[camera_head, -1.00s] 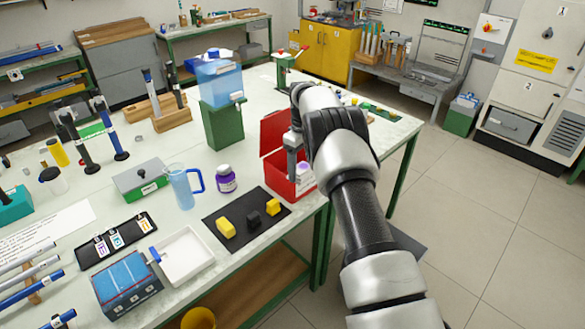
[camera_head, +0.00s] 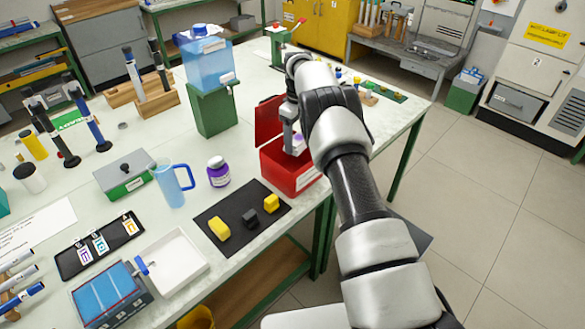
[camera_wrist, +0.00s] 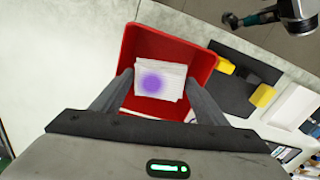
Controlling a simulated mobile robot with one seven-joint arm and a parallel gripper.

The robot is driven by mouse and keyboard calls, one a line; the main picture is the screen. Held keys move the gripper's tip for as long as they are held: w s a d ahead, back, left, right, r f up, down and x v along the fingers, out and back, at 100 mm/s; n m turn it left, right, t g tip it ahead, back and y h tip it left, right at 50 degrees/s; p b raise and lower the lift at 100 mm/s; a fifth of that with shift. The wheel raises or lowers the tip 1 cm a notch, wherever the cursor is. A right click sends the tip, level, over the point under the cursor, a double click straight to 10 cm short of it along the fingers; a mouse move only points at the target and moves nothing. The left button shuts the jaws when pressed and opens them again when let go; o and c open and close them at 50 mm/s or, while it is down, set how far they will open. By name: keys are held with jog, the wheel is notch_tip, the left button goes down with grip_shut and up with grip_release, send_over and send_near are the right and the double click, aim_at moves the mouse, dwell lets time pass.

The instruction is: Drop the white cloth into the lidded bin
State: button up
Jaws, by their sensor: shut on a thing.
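The red bin (camera_head: 288,178) stands near the table's right front edge, with its red lid (camera_head: 268,121) tipped up open at the back. My gripper (camera_head: 292,142) is over the bin's opening. In the wrist view my gripper (camera_wrist: 158,80) points down at the red bin (camera_wrist: 203,62), with its fingers either side of the white cloth (camera_wrist: 172,72), which has a purple spot. The cloth is held between the fingers, within the bin's outline; its height above the floor of the bin is unclear. In the head view the cloth (camera_head: 299,145) is mostly hidden by my arm.
A black mat (camera_head: 238,232) with yellow and dark blocks lies left of the bin. Floor is clear to the right.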

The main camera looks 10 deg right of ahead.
jog(key=shift+f+b, duration=0.35)
jog(key=shift+f, duration=0.9)
jog(key=o, duration=1.1)
notch_tip(320, 180, up, 18)
jog(key=p, duration=0.3)
jog(key=shift+f, duration=0.25)
